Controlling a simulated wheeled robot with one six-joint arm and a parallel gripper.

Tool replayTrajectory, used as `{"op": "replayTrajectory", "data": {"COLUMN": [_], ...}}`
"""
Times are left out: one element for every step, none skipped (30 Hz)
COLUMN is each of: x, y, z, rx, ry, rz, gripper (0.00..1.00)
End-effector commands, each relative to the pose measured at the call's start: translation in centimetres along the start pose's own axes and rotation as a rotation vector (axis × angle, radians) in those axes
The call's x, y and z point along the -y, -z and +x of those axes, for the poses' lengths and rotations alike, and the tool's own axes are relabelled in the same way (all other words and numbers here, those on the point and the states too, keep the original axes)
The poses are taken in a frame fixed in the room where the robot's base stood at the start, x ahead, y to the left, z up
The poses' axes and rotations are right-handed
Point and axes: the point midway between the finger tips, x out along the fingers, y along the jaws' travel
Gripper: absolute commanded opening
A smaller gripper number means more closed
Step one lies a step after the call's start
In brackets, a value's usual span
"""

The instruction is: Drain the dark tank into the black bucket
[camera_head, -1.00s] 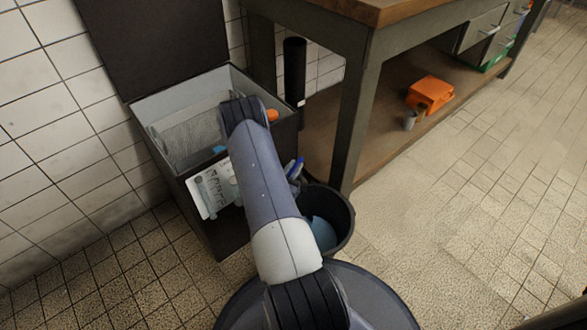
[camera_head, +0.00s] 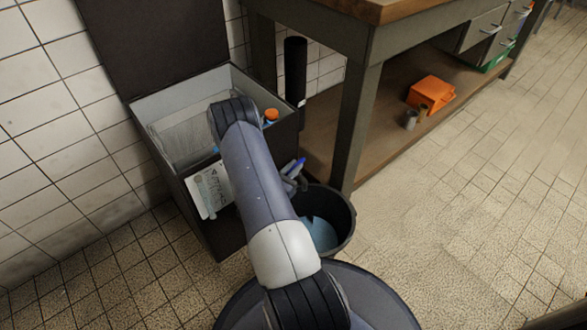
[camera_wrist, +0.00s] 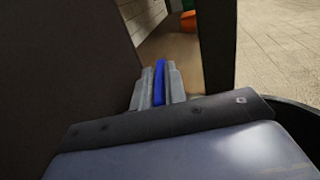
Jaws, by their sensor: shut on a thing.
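The dark tank (camera_head: 215,222) stands against the tiled wall with its lid (camera_head: 155,45) raised. Its pale inside shows a mesh-like surface, partly behind my arm. The black bucket (camera_head: 344,225) stands on the floor at the tank's right front corner, with a light blue surface (camera_head: 322,236) inside, probably water. My gripper (camera_head: 292,172) is beside the tank's front side, above the bucket's rim. It is shut on a blue handle (camera_wrist: 159,82), which lies between both fingers in the wrist view. What the handle joins is hidden.
A wooden-topped workbench (camera_head: 360,12) stands to the right; its leg (camera_head: 355,130) is close behind the bucket. An orange box (camera_head: 431,92) and small cans (camera_head: 410,119) sit on its low shelf. A white label sheet (camera_head: 203,192) is on the tank's front. Floor at right is clear.

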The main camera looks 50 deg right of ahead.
Motion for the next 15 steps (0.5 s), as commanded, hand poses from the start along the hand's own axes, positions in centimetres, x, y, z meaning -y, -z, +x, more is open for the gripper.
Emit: {"op": "replayTrajectory", "data": {"x": [0.01, 0.01, 0.02, 0.02, 0.02, 0.02, 0.02, 0.02, 0.01, 0.01, 0.01, 0.01, 0.01, 0.01, 0.01], "y": [-0.01, 0.0, 0.0, 0.0, 0.0, 0.0, 0.0, 0.0, 0.0, 0.0, 0.0, 0.0, 0.0, 0.0, 0.0], "z": [0.03, 0.02, 0.02, 0.02, 0.02, 0.02, 0.02, 0.01, 0.01, 0.01, 0.01, 0.01, 0.01, 0.0, 0.0], "rx": [-0.001, -0.001, -0.001, -0.001, -0.001, -0.001, -0.001, -0.001, -0.001, -0.001, -0.001, -0.001, -0.001, -0.001, -0.001], "ry": [0.0, 0.0, 0.0, 0.0, 0.0, 0.0, 0.0, 0.0, -0.001, -0.001, -0.001, -0.001, -0.001, -0.001, -0.001], "rz": [0.0, 0.0, 0.0, 0.0, 0.0, 0.0, 0.0, 0.0, 0.0, 0.0, 0.0, 0.0, 0.0, 0.0, 0.0], "gripper": [0.0, 0.0, 0.15, 0.18, 0.2, 0.23, 0.26, 0.28, 0.32, 0.34, 0.35, 0.35, 0.35, 0.35, 0.35]}}
